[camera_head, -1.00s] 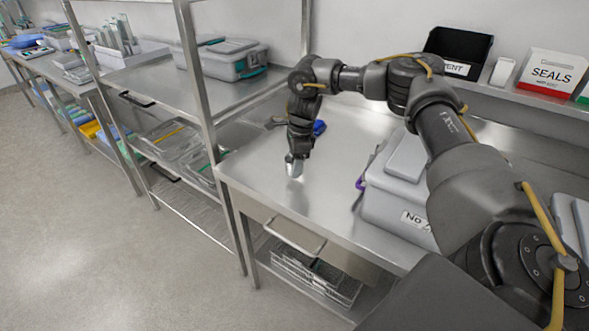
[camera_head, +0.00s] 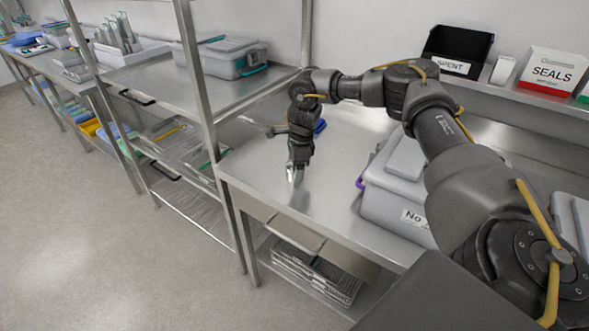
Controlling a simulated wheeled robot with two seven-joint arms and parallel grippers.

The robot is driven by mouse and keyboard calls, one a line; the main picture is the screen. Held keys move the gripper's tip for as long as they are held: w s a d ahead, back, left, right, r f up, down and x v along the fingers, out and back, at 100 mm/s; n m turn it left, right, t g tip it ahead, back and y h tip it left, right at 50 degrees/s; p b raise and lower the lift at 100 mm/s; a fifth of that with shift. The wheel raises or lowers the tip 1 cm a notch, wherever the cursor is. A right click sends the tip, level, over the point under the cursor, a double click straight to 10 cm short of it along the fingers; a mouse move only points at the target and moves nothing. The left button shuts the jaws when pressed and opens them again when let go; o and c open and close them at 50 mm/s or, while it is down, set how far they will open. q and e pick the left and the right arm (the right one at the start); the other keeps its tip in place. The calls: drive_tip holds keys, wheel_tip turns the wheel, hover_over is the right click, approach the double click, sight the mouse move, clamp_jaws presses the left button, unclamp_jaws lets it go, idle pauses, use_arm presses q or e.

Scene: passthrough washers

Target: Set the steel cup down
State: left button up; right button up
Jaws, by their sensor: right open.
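My right gripper (camera_head: 295,178) points down over the front left part of the steel table (camera_head: 250,165). It is open. A small shiny silver shape, likely the steel cup (camera_head: 291,172), shows at its fingertips, low at the table top. The fingers hide much of it, and I cannot tell whether they touch it. My left gripper is not in view.
A grey lidded box (camera_head: 388,203) with a purple latch stands right of the gripper. A blue item (camera_head: 320,126) lies behind the wrist. A black SPENT bin (camera_head: 457,50) and a SEALS box (camera_head: 550,70) stand on the back shelf. The table's front left is clear.

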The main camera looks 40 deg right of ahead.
wheel_tip(320, 180, up, 12)
drive_tip(key=d, duration=0.1)
drive_tip(key=shift+s+d+r, duration=0.15)
drive_tip(key=shift+s+d, duration=0.1)
drive_tip(key=shift+s, duration=0.15)
idle(0.4)
